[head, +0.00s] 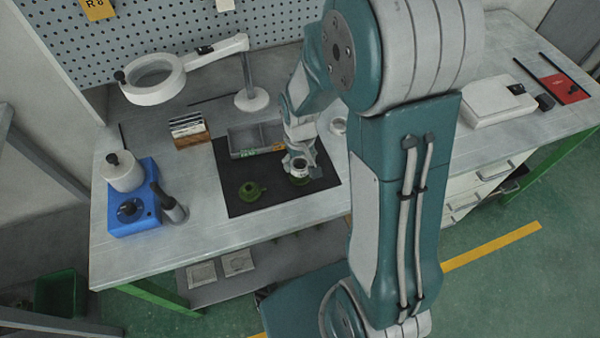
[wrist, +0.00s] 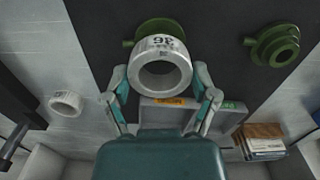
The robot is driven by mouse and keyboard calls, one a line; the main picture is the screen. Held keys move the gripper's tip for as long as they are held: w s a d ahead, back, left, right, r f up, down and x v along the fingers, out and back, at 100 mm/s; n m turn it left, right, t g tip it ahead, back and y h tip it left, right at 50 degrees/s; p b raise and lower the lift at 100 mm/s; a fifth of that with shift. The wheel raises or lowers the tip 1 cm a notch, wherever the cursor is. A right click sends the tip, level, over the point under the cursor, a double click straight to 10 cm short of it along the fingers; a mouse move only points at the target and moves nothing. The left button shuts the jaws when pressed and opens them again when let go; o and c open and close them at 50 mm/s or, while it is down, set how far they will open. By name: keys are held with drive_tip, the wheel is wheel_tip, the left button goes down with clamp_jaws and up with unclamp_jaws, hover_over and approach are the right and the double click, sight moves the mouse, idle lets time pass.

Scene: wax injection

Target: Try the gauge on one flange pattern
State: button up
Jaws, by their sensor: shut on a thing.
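My gripper (wrist: 161,78) is shut on a white ring gauge (wrist: 160,45) with dark digits on its side. In the head view my gripper (head: 297,160) is over the right part of the black mat (head: 240,207). A green flange pattern (head: 300,181) is just below the held ring, and its rim (wrist: 150,28) shows behind the ring in the wrist view. Whether ring and pattern touch, I cannot tell. A second green flange pattern (head: 251,190) lies on the mat to the left; it also shows in the wrist view (wrist: 275,46).
Another white ring (head: 338,126) lies on the bench right of the mat, partly behind my arm. A grey divided tray (head: 246,141) is at the mat's back. A wooden card holder (head: 191,138), magnifier lamp (head: 154,80) and blue device (head: 133,205) stand to the left.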

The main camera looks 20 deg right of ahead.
drive_tip(key=shift+r, duration=1.65)
